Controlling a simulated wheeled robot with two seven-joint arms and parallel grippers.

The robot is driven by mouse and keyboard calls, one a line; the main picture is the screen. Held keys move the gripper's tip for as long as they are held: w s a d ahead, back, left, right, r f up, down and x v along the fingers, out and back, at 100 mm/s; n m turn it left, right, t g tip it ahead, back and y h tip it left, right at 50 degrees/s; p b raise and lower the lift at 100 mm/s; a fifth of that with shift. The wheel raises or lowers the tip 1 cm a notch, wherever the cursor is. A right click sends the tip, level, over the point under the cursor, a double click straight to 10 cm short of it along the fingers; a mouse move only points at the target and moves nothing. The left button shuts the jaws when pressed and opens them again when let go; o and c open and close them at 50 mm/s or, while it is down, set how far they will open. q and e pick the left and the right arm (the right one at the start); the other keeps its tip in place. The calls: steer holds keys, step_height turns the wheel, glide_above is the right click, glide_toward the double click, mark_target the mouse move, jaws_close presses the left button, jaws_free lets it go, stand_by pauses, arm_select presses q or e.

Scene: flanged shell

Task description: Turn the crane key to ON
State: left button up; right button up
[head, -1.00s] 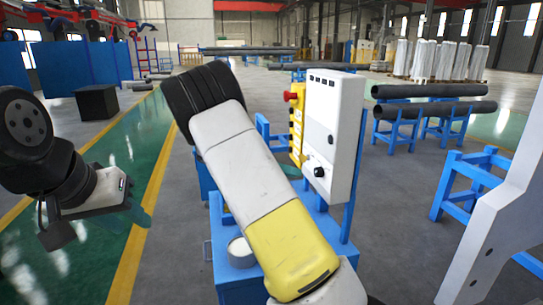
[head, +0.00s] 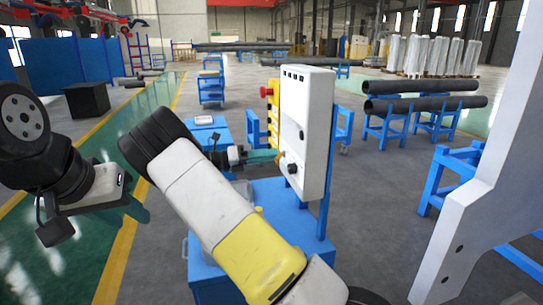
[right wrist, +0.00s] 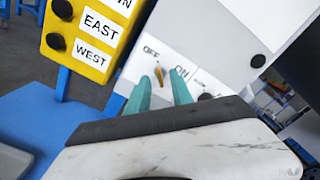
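The crane key (right wrist: 160,72) is a small yellow piece on the white control box (head: 309,120), below the OFF and ON labels in the right wrist view. Its upper end lies nearer the OFF label. My right gripper (right wrist: 162,90) has its two teal fingers apart, with the key seen between their tips; I cannot tell whether they touch it. In the head view the right gripper (head: 264,156) is at the lower left of the box, and the key is not discernible there. My left gripper (head: 132,207) hangs at the left, far from the box; its finger gap is unclear.
A black knob (head: 292,168) sits close to the right gripper's fingers. A yellow pendant (right wrist: 88,38) with EAST and WEST buttons hangs beside the box. A blue cabinet (head: 285,205) stands below. A white upright structure (head: 480,210) is at the right. Open floor lies left.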

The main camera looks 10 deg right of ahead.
steer(key=shift+d, duration=0.45)
jaws_close()
steer(key=shift+m, duration=8.9)
jaws_free()
